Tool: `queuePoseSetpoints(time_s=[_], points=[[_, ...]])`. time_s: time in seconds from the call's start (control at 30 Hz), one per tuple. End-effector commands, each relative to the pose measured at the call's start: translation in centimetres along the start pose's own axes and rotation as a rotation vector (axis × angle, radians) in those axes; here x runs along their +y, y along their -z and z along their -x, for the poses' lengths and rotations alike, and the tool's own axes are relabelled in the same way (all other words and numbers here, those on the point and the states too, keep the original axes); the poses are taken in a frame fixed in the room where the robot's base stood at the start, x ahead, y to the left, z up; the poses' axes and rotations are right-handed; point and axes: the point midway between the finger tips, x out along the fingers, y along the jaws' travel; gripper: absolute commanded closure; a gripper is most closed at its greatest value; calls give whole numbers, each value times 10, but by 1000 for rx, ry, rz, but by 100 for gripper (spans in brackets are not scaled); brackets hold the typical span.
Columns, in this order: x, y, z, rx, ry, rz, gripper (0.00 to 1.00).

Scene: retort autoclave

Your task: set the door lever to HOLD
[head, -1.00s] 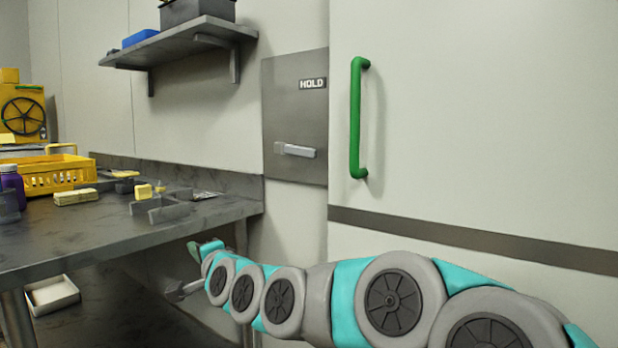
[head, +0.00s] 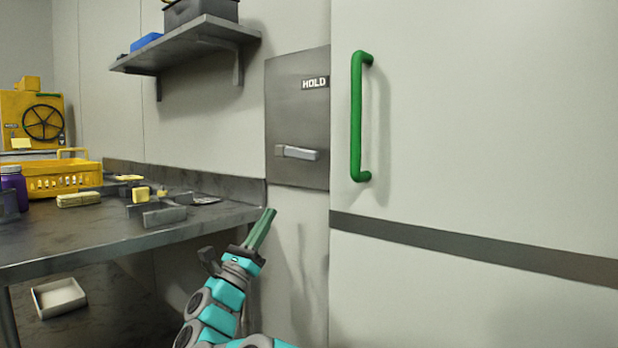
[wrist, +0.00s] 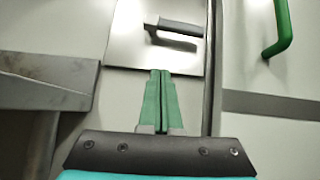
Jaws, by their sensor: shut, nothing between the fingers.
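A HOLD label (head: 314,83) sits near the plate's upper right, above the lever. In the wrist view the lever (wrist: 178,29) is ahead of the fingers, on the plate (wrist: 130,48). My gripper (head: 268,214) has green fingers, shut together and empty. It points up, below and a little left of the lever, apart from it. In the wrist view the closed fingertips (wrist: 160,75) show just below the plate's lower edge.
A green vertical door handle (head: 356,115) is right of the plate. A steel counter (head: 100,235) with a yellow basket (head: 65,178) and small items is at left. A shelf (head: 185,45) hangs above it. The wall below the plate is clear.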

Motion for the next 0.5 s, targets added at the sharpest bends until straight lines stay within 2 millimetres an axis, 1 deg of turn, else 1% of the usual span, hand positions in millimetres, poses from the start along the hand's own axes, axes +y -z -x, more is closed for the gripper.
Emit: queuePoseSetpoints(time_s=[0.03,0.2,0.5], points=[[-5,1,6,-9,38,-20,100],[-17,1,17,-35,116,-64,100],[-20,1,18,-39,132,-72,100]])
